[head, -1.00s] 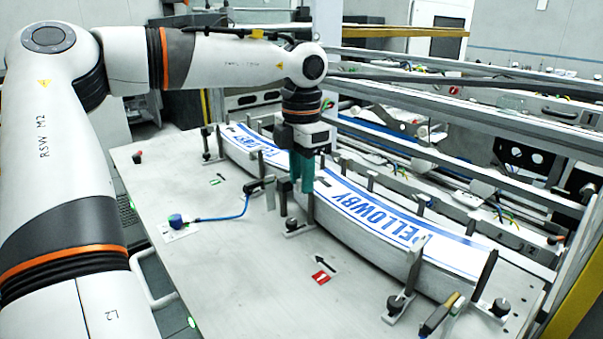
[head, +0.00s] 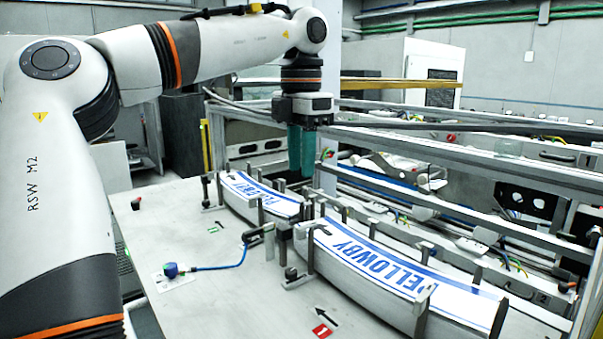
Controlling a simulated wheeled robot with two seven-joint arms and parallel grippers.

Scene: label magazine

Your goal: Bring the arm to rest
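My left gripper (head: 301,150), with two green fingers pointing down, hangs above and behind the curved label magazine. The fingers look a little apart and I see nothing between them, but the angle does not show their gap clearly. The magazine holds a long stack of white labels (head: 385,262) with blue "PELLOWBY" print at the front right. A second label stack (head: 262,196) with blue print lies in the farther left part. Dark upright posts stand along both stacks. My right gripper is out of view.
A blue knob (head: 170,270) with a blue cable lies on the light table (head: 190,225), left of the magazine. A red marker (head: 321,331) is at the front. Metal rails (head: 460,205) run behind the magazine. The table's left part is mostly clear.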

